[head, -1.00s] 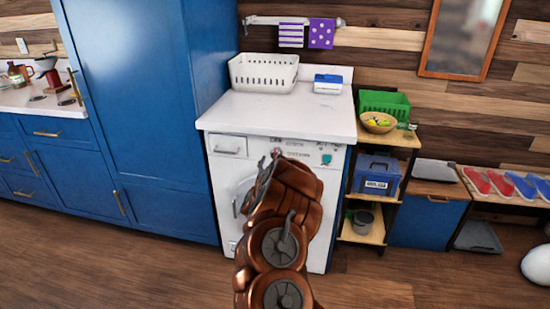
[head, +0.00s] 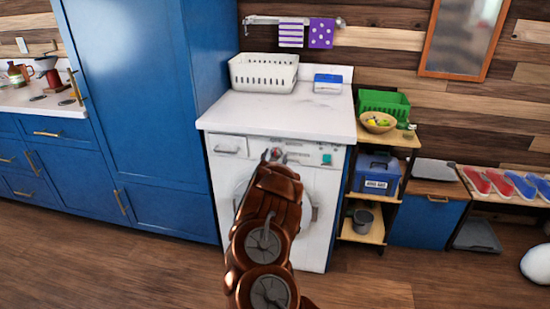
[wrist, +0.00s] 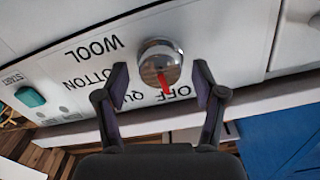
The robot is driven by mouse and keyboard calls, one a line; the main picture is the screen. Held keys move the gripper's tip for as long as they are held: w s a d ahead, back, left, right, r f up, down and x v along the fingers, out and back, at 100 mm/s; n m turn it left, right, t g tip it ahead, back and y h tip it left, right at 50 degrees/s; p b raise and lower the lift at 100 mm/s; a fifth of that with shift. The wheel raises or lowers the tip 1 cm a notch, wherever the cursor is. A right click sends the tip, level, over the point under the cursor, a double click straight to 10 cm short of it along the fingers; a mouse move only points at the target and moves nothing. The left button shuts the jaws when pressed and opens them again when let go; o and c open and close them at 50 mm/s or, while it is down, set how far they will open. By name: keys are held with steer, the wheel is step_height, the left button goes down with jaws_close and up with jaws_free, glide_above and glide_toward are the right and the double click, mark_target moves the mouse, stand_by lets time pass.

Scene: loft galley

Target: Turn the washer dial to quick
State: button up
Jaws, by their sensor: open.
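The washer (head: 225,165) is a white front-loader under a white counter. Its dial (wrist: 160,65) is a round chrome knob with a red pointer. In the wrist view the lettering is upside down: WOOL and a partly cut-off COTTON lie left of the knob, OFF and the start of QUICK below it. The pointer aims down in the picture, its tip by the edge of OFF, beside QU. My gripper (wrist: 161,84) is open, one finger on each side of the knob, with gaps visible. In the head view my gripper (head: 271,156) is at the panel and partly hides the dial.
A teal start button (wrist: 30,96) is on the same panel, left in the wrist view. A white basket (head: 263,73) and a blue-lidded box (head: 328,84) stand on the counter. A shelf cart (head: 410,140) stands right of the washer, a tall blue cabinet (head: 140,90) left.

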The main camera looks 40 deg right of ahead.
steer(key=c, duration=1.1)
steer(key=shift+c, duration=0.2)
